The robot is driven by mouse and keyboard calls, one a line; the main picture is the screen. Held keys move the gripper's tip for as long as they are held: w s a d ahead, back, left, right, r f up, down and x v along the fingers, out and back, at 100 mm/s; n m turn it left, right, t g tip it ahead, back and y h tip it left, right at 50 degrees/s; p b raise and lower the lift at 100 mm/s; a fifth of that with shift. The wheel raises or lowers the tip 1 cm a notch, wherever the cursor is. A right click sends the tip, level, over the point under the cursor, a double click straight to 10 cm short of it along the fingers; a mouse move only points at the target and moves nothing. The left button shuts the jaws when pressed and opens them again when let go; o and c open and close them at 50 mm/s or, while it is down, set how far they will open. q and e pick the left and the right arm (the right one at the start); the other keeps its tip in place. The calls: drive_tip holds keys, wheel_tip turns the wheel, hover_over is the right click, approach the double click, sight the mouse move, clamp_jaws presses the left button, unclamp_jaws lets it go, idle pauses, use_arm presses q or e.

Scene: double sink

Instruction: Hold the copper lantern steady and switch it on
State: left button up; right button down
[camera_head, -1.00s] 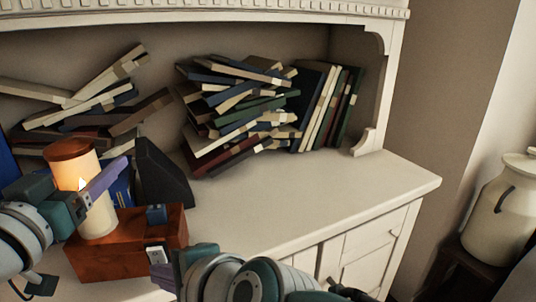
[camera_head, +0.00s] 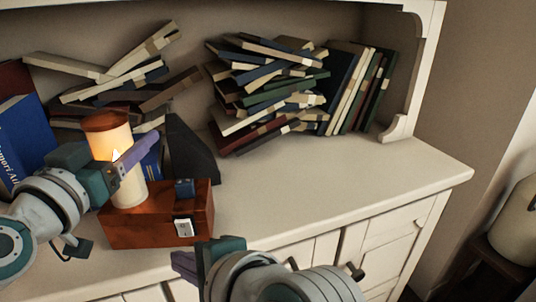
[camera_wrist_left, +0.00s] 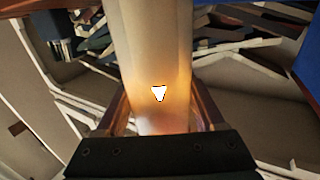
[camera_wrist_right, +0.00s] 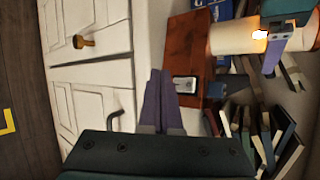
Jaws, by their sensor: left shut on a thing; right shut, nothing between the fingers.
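The copper lantern has a copper-brown cap and a pale, glowing cylinder (camera_head: 131,190) with a bright flame shape. It stands upright at the wooden box (camera_head: 150,232). My left gripper (camera_head: 130,160) is shut around the cylinder from the left; in the left wrist view the glowing cylinder (camera_wrist_left: 155,50) fills the space between the fingers. A small pale plate (camera_head: 184,227) is on the box front, with a blue block (camera_head: 185,188) above it. My right gripper (camera_head: 184,262) is shut and empty, just in front of and below the plate. Its fingers (camera_wrist_right: 157,85) point toward the box in the right wrist view.
A dark wedge-shaped bookend (camera_head: 190,150) stands behind the box. Piled books (camera_head: 265,95) lie further back, with upright books (camera_head: 355,88) at their right. The white countertop (camera_head: 330,190) is clear to the right. Cabinet doors with handles are below the front edge.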

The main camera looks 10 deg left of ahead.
drive_tip(key=s, duration=0.1)
drive_tip(key=s+d, duration=0.1)
drive_tip(key=s, duration=0.1)
drive_tip(key=shift+s+d+r, duration=0.1)
drive_tip(key=shift+d+r, duration=0.05)
drive_tip(key=shift+r, duration=0.05)
use_arm(q)
drive_tip(key=o, duration=1.6)
drive_tip(key=shift+s, duration=0.1)
